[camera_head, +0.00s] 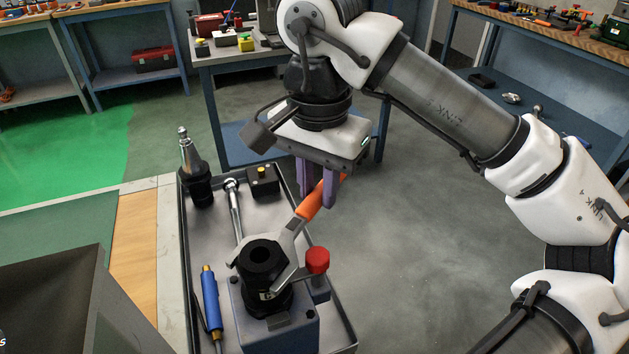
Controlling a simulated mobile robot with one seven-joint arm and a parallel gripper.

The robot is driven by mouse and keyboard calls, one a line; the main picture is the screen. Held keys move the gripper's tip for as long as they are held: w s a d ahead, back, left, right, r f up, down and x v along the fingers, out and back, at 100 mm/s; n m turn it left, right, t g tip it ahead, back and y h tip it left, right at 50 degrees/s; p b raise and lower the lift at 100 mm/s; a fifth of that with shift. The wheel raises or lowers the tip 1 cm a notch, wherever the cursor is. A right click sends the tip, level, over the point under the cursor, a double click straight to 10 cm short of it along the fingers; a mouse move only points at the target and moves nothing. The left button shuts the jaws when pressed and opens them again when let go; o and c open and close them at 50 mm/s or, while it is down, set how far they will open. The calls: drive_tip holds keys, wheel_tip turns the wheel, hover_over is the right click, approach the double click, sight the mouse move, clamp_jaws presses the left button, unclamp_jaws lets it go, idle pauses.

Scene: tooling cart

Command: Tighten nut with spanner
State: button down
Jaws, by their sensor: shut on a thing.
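My gripper (319,185) has two purple fingers and is shut on the orange handle of the spanner (308,205), above the right side of the cart tray. The spanner slopes down to the left from the fingers, and its grey jaw end lies at the black nut (262,257). The nut is on a dark holder (267,297) on a blue-grey block (300,335). The jaw appears to be around the nut, but its exact seating is hard to tell. A red knob (317,260) stands just right of the nut.
The grey cart tray (185,250) also holds a black tool holder (198,180), a ratchet (235,210), a black box with a yellow button (263,180) and a blue-handled tool (211,300). A dark angled panel (70,310) is at lower left. Open floor (410,250) lies to the right.

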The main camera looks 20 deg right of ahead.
drive_tip(key=shift+s+d, duration=0.1)
drive_tip(key=shift+s, duration=0.05)
drive_tip(key=shift+s+d, duration=0.1)
drive_tip(key=shift+w+d+p, duration=0.2)
drive_tip(key=shift+w+d, duration=0.55)
drive_tip(key=shift+d, duration=0.25)
drive_tip(key=shift+w+d+p, duration=0.25)
drive_tip(key=shift+w+d, duration=0.5)
drive_tip(key=shift+d, duration=0.25)
drive_tip(key=shift+w+d+p, duration=0.2)
drive_tip(key=shift+w+d, duration=0.55)
drive_tip(key=shift+d, duration=0.25)
drive_tip(key=shift+r, duration=0.1)
drive_tip(key=shift+r+p, duration=1.65)
drive_tip(key=shift+r, duration=0.35)
